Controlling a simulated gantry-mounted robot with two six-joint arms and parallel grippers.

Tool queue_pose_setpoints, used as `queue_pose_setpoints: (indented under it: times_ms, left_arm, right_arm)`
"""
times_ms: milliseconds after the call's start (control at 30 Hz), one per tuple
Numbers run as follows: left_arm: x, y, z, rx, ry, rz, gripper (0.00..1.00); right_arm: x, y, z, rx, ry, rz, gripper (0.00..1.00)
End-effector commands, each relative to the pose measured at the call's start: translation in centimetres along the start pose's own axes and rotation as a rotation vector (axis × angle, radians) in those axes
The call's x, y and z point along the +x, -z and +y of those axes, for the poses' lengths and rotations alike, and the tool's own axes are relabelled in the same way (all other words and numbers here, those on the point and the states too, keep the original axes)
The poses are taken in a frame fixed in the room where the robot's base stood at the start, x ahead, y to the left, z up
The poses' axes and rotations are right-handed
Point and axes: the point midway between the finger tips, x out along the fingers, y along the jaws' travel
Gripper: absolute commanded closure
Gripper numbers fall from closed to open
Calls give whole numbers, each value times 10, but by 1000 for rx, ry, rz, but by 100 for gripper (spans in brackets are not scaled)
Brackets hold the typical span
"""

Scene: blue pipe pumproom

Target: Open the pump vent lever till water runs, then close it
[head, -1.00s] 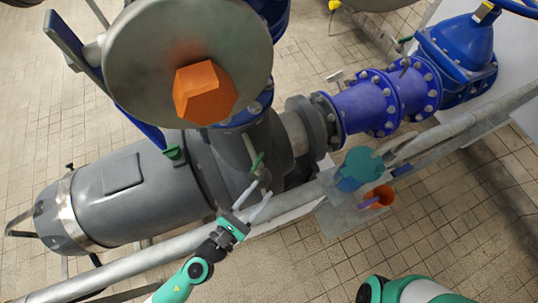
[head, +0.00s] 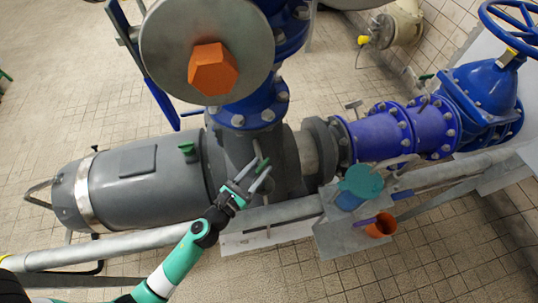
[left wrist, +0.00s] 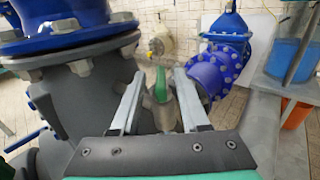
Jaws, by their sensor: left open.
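The vent lever (head: 263,165) is a small green handle on the dark grey pump casing. In the left wrist view the green lever (left wrist: 160,85) stands upright between my two fingers, with a metallic valve body (left wrist: 165,112) below it. My left gripper (head: 262,172) is open at the lever, one finger on each side. The fingers (left wrist: 159,76) show a gap on both sides of the lever, and I cannot tell whether either touches it. No running water shows. My right gripper is out of view.
A grey rail (head: 110,247) runs in front of the pump and its grey motor (head: 150,185). A teal container (head: 360,182) and an orange cup (head: 382,227) stand on a metal plate at right. Blue pipework (head: 375,135) lies behind. Tiled floor is open in front.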

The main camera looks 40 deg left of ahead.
Motion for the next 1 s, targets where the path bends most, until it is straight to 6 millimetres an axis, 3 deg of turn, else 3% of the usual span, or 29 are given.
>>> queue_pose_setpoints:
  times_ms: [200, 567, 833, 1000]
  left_arm:
    - [40, 0, 0, -2, 1, -1, 55]
    - [50, 1, 0, -1, 1, 1, 55]
    - [50, 1, 0, -1, 1, 1, 100]
    - [50, 1, 0, -1, 1, 1, 100]
  right_arm:
    - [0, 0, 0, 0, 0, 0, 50]
    - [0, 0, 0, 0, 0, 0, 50]
    - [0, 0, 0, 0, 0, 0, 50]
    - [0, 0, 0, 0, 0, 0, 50]
